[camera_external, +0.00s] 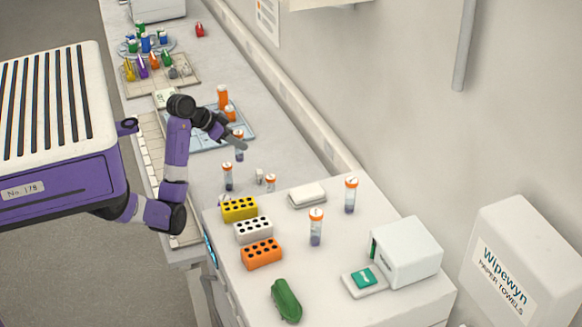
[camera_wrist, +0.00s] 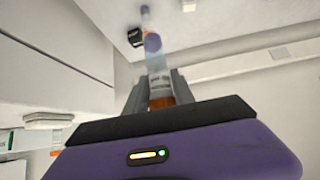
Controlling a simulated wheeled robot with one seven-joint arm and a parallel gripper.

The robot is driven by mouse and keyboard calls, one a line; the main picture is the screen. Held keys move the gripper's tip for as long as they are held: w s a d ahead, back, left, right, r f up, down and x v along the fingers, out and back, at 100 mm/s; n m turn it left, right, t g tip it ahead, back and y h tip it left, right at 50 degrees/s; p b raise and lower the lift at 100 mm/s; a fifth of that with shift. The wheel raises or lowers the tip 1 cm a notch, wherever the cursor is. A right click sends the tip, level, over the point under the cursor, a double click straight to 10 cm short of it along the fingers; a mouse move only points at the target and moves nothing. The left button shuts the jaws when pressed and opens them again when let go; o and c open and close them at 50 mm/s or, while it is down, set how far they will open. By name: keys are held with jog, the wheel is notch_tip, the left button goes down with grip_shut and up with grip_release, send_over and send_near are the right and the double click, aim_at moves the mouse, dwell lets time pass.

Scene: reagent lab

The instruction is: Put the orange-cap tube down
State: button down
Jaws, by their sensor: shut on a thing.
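My gripper (camera_external: 238,143) is shut on the orange-cap tube (camera_external: 239,155). It holds the tube roughly upright above the grey bench, beside the blue tray (camera_external: 196,144). In the wrist view the fingers (camera_wrist: 160,84) close around the tube near its orange cap (camera_wrist: 161,102); the clear body (camera_wrist: 155,63) extends away from me. Whether the tube's lower end touches the bench cannot be told. Another orange-capped tube (camera_external: 228,177) stands on the bench nearby, and a shorter-looking one (camera_external: 271,183) stands to its right.
Yellow (camera_external: 238,209), white (camera_external: 254,231) and orange (camera_external: 261,254) racks stand on the white cabinet in front. More orange-capped tubes (camera_external: 350,196) (camera_external: 316,229) stand there. Bare bench (camera_external: 290,160) lies right of my gripper, towards the wall.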

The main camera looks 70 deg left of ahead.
jog(key=s+a+n+g+y, duration=0.1)
jog(key=s+a+n+y, duration=0.45)
jog(key=a, duration=0.55)
jog(key=w+r+n+p, duration=0.1)
jog(key=w+r+n, duration=0.1)
jog(key=w+r, duration=0.85)
jog(key=w+d+r+m+h, duration=0.1)
jog(key=w+d+r, duration=0.35)
jog(key=d, duration=0.35)
jog(key=w+d+r+m, duration=0.1)
jog(key=w+d+r, duration=0.3)
jog(key=d, duration=0.5)
jog(key=w+d+r+m+h, duration=0.1)
jog(key=w+d+r, duration=0.1)
jog(key=w+d, duration=0.45)
jog(key=s+d+r, duration=0.2)
jog(key=d, duration=1.1)
jog(key=s+d+r+m+b, duration=0.1)
jog(key=d, duration=1.2)
jog(key=s+d+r, duration=0.2)
jog(key=d, duration=1.1)
jog(key=shift+t+h, duration=0.3)
jog(key=shift+h, duration=0.05)
notch_tip(320, 180, down, 20)
jog(key=p, duration=0.3)
jog(key=shift+r, duration=0.2)
